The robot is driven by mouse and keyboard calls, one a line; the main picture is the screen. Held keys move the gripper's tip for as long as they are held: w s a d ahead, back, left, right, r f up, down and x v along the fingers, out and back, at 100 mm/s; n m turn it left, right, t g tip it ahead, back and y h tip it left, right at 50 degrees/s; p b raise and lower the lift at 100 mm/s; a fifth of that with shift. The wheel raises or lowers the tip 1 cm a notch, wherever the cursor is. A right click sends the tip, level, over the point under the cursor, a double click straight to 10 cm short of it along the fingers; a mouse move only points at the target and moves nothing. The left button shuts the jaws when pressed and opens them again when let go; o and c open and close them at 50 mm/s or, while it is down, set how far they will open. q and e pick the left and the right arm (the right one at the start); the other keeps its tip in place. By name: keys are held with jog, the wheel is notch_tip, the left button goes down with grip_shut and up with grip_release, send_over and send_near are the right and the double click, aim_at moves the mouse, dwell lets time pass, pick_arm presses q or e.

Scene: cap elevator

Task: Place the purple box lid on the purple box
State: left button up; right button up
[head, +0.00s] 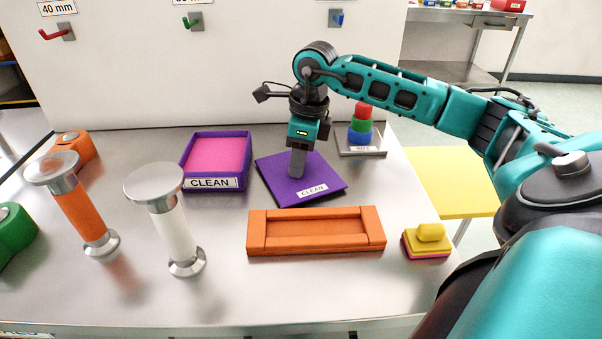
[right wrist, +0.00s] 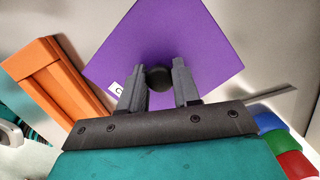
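The purple box lid (head: 326,190) is a flat square plate with a CLEAN label, turned at an angle on the metal table. It also shows in the right wrist view (right wrist: 205,40), with a round black knob (right wrist: 158,78) at its middle. The open-topped purple box (head: 245,163) stands upright to its left, with a pink inside and a CLEAN label on its front. My right gripper (head: 297,170) points down at the lid. Its fingers (right wrist: 159,80) stand either side of the knob; I cannot tell whether they grip it. My left gripper is out of view.
An orange tray (head: 258,240) lies just in front of the lid. A stacked red, green and blue piece (head: 361,126) stands behind right. White (head: 174,230) and orange (head: 82,215) posts stand at the left. A yellow block (head: 430,233) is at front right. A wall rises behind.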

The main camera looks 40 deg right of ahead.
grip_shut()
jog(key=shift+r+p, duration=1.55)
jog(key=shift+r, duration=0.5)
